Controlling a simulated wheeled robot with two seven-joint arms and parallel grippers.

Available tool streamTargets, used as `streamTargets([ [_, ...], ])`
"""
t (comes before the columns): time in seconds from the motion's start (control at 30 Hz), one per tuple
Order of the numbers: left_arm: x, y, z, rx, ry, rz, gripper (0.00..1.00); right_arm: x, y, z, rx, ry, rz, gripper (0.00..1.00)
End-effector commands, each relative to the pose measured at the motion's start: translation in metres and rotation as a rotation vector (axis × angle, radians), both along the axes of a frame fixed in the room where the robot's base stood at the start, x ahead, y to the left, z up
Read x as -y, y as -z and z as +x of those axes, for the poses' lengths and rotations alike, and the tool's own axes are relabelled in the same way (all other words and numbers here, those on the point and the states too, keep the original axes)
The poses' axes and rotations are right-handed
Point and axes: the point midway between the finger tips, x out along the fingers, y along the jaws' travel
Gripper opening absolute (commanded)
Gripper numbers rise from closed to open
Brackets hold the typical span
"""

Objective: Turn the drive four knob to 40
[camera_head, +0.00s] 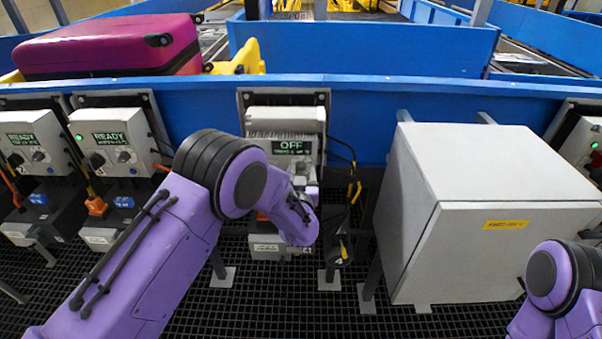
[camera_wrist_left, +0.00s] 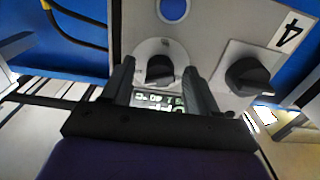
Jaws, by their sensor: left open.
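The drive four box (camera_head: 285,121) hangs on the blue conveyor side in the middle of the head view; its display (camera_head: 291,147) reads OFF. In the left wrist view, a black knob (camera_wrist_left: 160,69) on a round pale plate sits between the open fingers of my left gripper (camera_wrist_left: 159,78). I see a gap on each side of the knob; contact is not clear. A second black knob (camera_wrist_left: 252,76) is to the right, outside the fingers, near a label (camera_wrist_left: 290,29) reading 4. In the head view, my left wrist hides the box's lower front. My right gripper is out of view.
Two similar boxes reading READY (camera_head: 110,137) stand at the left. A large grey cabinet (camera_head: 490,165) stands close at the right. Cables and a black hanging tag (camera_head: 340,252) are beside the drive four box. A magenta suitcase (camera_head: 108,45) lies on the conveyor.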

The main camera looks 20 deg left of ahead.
Motion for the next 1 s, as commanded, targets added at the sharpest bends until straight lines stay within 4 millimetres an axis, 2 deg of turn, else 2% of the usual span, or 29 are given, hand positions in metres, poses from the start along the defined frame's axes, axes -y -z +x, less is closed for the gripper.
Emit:
streamTargets([
  [0.2, -0.001, 0.000, 0.001, 0.000, 0.000, 0.000, 0.59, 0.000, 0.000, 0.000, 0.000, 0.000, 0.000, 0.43],
  [0.23, -0.001, 0.000, 0.001, 0.000, 0.000, 0.000, 0.56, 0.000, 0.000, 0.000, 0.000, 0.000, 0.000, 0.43],
  [0.3, 0.000, 0.000, 0.001, 0.000, 0.000, 0.000, 0.33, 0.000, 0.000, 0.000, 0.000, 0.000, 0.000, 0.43],
  [0.4, 0.000, 0.000, 0.001, 0.000, 0.000, 0.000, 0.04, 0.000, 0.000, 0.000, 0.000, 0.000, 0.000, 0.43],
  [0.77, -0.001, 0.001, 0.001, 0.011, -0.001, -0.044, 0.05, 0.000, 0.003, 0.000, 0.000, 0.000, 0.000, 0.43],
  [1.0, 0.000, 0.002, 0.001, 0.052, -0.001, -0.186, 0.05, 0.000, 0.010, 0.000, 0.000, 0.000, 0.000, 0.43],
])
